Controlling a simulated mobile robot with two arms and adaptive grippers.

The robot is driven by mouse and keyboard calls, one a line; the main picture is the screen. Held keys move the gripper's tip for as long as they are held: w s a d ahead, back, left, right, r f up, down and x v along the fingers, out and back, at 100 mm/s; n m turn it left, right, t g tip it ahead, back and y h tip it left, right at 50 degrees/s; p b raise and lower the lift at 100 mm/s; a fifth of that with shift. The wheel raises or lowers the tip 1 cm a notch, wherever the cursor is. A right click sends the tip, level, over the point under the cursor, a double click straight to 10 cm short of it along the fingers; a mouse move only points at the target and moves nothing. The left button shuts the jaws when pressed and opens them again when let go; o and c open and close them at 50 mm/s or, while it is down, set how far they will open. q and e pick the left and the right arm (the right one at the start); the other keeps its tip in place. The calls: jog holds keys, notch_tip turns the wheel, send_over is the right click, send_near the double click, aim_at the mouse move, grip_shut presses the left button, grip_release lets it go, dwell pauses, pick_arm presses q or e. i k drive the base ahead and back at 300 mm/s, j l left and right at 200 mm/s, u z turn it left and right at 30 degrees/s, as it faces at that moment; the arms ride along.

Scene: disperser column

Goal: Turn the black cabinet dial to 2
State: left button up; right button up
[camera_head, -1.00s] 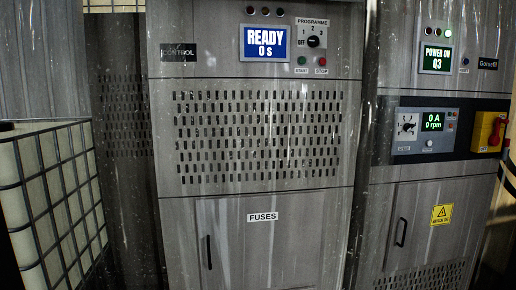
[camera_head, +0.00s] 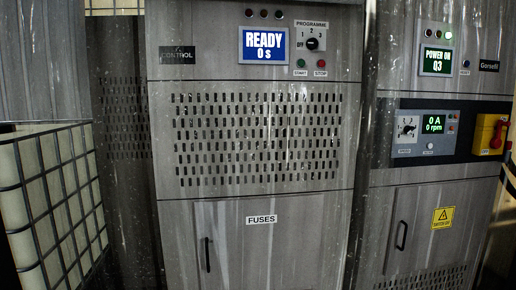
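The black dial (camera_head: 312,44) sits on the upper panel of the grey control cabinet (camera_head: 180,100), under the word PROGRAMME. Marks OFF, 1, 2 and 3 surround it. Which mark its pointer faces is too small to tell. A blue display (camera_head: 264,46) to its left reads READY 0 s. A green START button (camera_head: 300,63) and a red STOP button (camera_head: 321,63) are below the dial. Neither of my grippers shows in the head view.
A caged white container (camera_head: 50,200) stands at the left. A second cabinet (camera_head: 440,85) on the right has a POWER ON Q3 display, another knob (camera_head: 407,129) and a red-and-yellow switch (camera_head: 491,134). The control cabinet's front is unobstructed.

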aim_at(312, 44)
jog(key=i+l, duration=0.35)
jog(key=i+l+z, duration=0.1)
jog(key=i+l, duration=0.25)
jog(key=i, duration=0.25)
